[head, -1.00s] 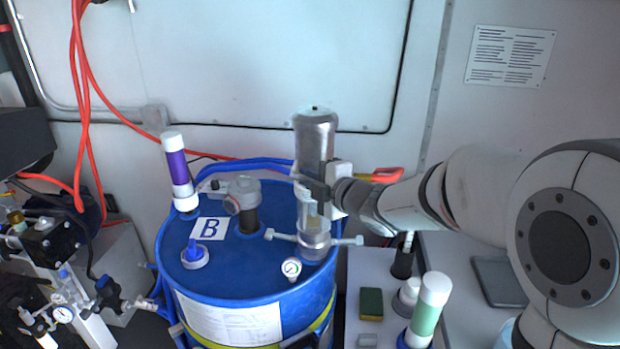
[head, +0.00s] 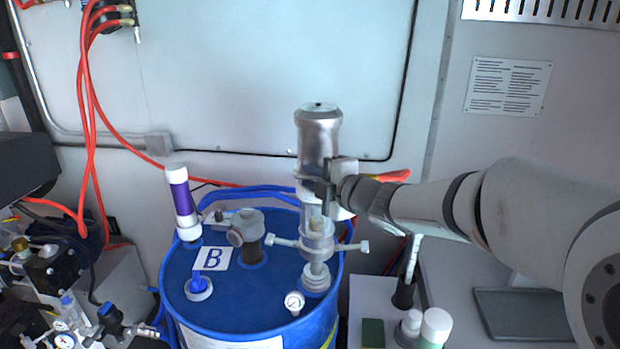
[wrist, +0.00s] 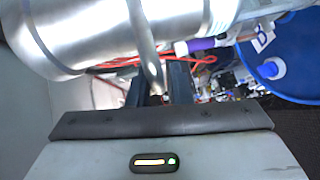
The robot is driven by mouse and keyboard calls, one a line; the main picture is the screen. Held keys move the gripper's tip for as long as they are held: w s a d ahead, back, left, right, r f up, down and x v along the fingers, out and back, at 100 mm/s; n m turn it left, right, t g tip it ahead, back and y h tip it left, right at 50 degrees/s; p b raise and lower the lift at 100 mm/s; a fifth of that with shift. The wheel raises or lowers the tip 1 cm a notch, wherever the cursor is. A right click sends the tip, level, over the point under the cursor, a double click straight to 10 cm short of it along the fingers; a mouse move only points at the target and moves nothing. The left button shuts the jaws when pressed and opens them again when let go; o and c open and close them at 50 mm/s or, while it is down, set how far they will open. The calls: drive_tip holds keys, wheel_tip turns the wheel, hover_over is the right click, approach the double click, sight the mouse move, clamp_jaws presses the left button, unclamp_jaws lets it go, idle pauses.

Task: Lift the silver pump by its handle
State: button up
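The silver pump (head: 318,138) stands upright above the blue drum (head: 185,265). Its clear section and crossbar (head: 285,242) are above the drum-top fitting (head: 316,281), with a thin tube showing between them. My gripper (head: 320,188) is at the pump's right side, at mid-height. In the wrist view the pump's shiny body (wrist: 85,40) fills the upper left. The exact contact at the fingertips is partly hidden.
On the drum lid stand a purple-and-white cylinder (head: 182,200), a grey fitting (head: 246,235), a blue cap (head: 198,286) and a small gauge (head: 294,302). Red hoses (head: 92,120) hang at the left. A white-topped bottle (head: 436,325) stands right of the drum.

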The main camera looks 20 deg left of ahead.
drive_tip(key=shift+o, duration=1.3)
drive_tip(key=b+v, duration=0.1)
drive_tip(key=v, duration=0.6)
drive_tip(key=shift+s+d+b, duration=0.25)
drive_tip(key=shift+d+b, duration=0.05)
